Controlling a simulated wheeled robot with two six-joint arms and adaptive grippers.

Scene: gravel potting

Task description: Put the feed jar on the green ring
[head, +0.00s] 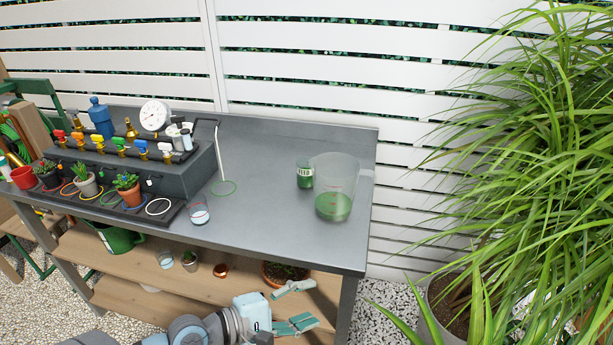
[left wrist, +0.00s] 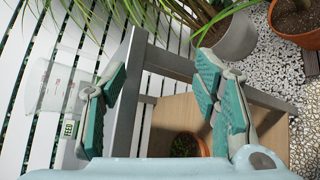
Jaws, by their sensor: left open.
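The feed jar (head: 305,180), small and green with a pale label, stands upright on the grey bench, left of a clear jug and partly behind it. It also shows at the left of the left wrist view (left wrist: 69,128). My right gripper is in neither view.
The clear jug (head: 334,206) with green contents stands close to the jar. A small glass (head: 200,214) stands near the front edge. A valve manifold (head: 160,170) and potted plants fill the left. The bench (head: 265,215) is clear between ring and jug.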

